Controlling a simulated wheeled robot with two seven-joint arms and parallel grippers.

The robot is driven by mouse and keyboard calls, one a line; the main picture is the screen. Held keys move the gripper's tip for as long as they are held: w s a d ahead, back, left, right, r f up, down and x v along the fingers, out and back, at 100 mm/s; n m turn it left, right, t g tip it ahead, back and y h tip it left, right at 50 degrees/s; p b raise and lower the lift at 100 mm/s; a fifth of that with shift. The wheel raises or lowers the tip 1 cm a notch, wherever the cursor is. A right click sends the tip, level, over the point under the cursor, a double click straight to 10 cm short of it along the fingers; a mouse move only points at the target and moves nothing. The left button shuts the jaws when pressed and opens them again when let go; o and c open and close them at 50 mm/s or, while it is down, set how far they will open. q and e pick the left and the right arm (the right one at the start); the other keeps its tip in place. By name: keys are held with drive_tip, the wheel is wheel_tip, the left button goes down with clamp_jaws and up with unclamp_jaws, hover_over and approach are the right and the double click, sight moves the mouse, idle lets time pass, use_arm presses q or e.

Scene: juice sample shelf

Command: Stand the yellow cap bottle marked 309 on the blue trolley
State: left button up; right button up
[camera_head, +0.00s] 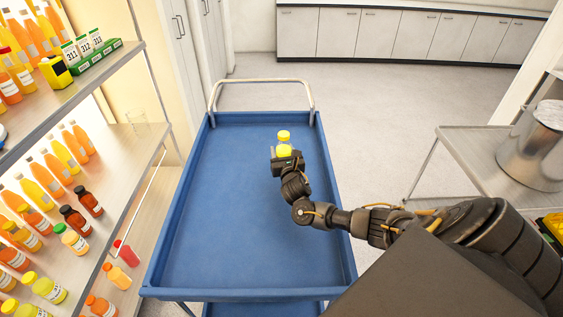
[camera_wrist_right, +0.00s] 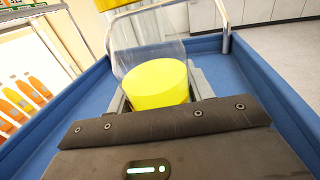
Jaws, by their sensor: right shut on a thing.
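The blue trolley (camera_head: 215,215) stands in the middle of the head view with its deck otherwise bare. My right gripper (camera_head: 286,158) is over the deck, right of its centre, shut on a bottle with a yellow cap (camera_head: 284,134). In the right wrist view the held bottle (camera_wrist_right: 158,84) shows as a yellow round part with a clear part beyond it, between the jaws. I cannot read a number on it. I cannot tell whether its base touches the deck. My left gripper is not in view.
A shelf (camera_head: 95,85) with several juice bottles and number cards (camera_head: 82,46) stands left of the trolley. The trolley has a raised rim and a metal handle (camera_head: 262,80) at its far end. A table (camera_head: 470,150) with a metal pot (camera_head: 533,145) is at the right.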

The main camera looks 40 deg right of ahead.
drive_tip(key=shift+w+d+f+b, duration=0.15)
drive_tip(key=shift+w+d+f, duration=0.25)
drive_tip(key=shift+f, duration=0.8)
drive_tip(key=shift+w+d+f+b, duration=0.1)
drive_tip(key=shift+w+d+f, duration=0.35)
drive_tip(key=shift+f, duration=0.75)
drive_tip(key=shift+w+d+f+b, duration=0.2)
drive_tip(key=shift+w+f, duration=0.3)
drive_tip(key=shift+f, duration=0.7)
drive_tip(key=shift+s, duration=0.1)
drive_tip(key=shift+f, duration=0.25)
drive_tip(key=o, duration=1.1)
drive_tip(key=shift+o, duration=0.2)
drive_tip(key=shift+r, duration=0.1)
